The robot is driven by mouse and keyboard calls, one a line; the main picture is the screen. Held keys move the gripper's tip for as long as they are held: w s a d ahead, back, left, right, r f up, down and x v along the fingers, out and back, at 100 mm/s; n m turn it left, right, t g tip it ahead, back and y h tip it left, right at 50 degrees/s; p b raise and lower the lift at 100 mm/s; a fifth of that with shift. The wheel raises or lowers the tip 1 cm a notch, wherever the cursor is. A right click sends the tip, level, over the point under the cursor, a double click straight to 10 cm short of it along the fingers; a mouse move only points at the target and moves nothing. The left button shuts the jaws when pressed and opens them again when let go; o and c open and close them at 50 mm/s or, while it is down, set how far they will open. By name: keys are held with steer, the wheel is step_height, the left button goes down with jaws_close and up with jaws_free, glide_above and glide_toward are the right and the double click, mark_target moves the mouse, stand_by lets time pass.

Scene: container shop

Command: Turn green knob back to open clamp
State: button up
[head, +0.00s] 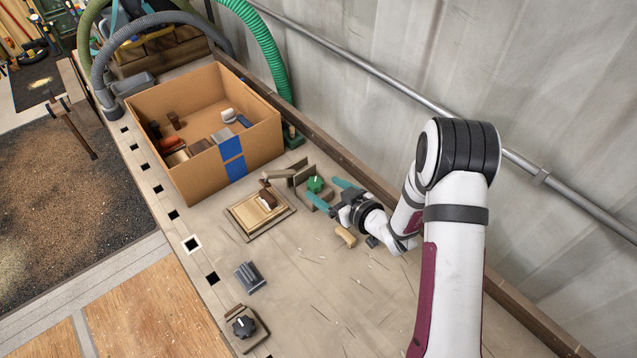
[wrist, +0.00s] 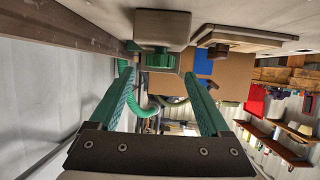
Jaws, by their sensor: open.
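The green knob (head: 315,184) sits on a small tan clamp block (head: 301,190) by the back of the bench. My gripper (head: 325,190) comes in from the right, low over the bench, with its teal fingers spread and the knob near the tips. In the wrist view the green knob (wrist: 159,60) shows beyond the gap between the fingertips (wrist: 158,77). The fingers look apart from it; whether either touches is hard to tell. A wooden plate (head: 246,216) with a pale piece and a brown block (head: 267,198) lies left of the clamp.
A cardboard box (head: 190,180) with blue tape holds several blocks behind the clamp. A black knob fixture (head: 243,327) and a grey ribbed block (head: 249,277) stand at the front. A tan piece (head: 346,236) lies near my gripper. The back ledge (head: 350,165) runs close to it.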

mark_target(316, 183)
steer(key=shift+x, duration=2)
jaws_close()
